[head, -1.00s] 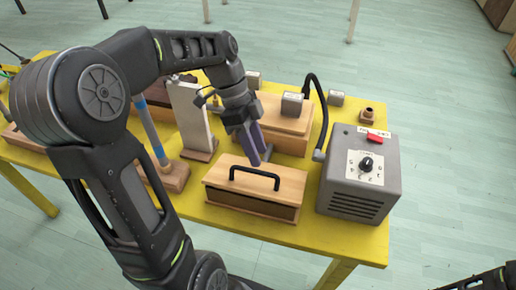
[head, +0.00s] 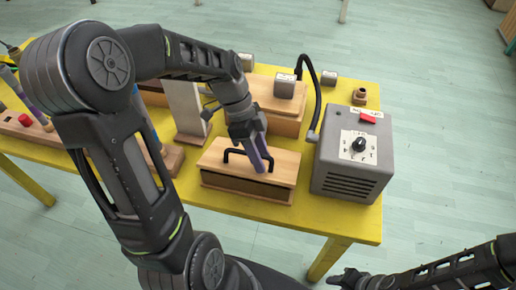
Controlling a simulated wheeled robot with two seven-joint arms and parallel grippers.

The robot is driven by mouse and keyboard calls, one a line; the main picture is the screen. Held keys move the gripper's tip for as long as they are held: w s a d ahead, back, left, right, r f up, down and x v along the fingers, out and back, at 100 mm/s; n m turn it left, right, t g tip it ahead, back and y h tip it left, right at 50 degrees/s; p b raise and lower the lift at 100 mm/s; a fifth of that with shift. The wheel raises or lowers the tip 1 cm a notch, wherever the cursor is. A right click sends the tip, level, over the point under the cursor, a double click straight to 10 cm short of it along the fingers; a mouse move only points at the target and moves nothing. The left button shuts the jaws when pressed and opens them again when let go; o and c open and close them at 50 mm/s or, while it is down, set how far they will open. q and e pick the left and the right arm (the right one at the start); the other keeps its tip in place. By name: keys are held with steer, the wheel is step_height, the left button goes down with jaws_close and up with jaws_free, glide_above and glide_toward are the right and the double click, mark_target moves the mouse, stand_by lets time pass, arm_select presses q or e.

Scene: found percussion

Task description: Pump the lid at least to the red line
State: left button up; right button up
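A wooden box has a pale wooden lid (head: 215,161) with a black handle (head: 234,151) on top. A dark band shows along its front under the lid. No red line can be made out. My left gripper (head: 262,166) points down over the right half of the lid, at the handle. Its two fingers look a little apart, and they hide part of the handle. I cannot tell whether the handle lies between them or touches them. My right gripper (head: 342,279) is low at the bottom edge, far from the box, and its fingers are too unclear to read.
A grey box (head: 352,160) with a dial and red switch stands right of the lid. A black hose (head: 316,95) rises behind. A wooden block (head: 272,100) and an upright pale board (head: 186,110) stand behind the lid. The yellow table (head: 310,222) is bare in front.

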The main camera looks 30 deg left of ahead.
arm_select(q)
jaws_close()
stand_by(0.3)
stand_by(1.1)
steer(key=shift+s+d+f+b, duration=0.2)
steer(key=shift+s+f+b, duration=0.35)
steer(key=shift+f+b, duration=0.1)
steer(key=shift+s+d+f+b, duration=0.2)
steer(key=shift+s+f+b, duration=0.3)
steer(key=shift+f+b, duration=0.25)
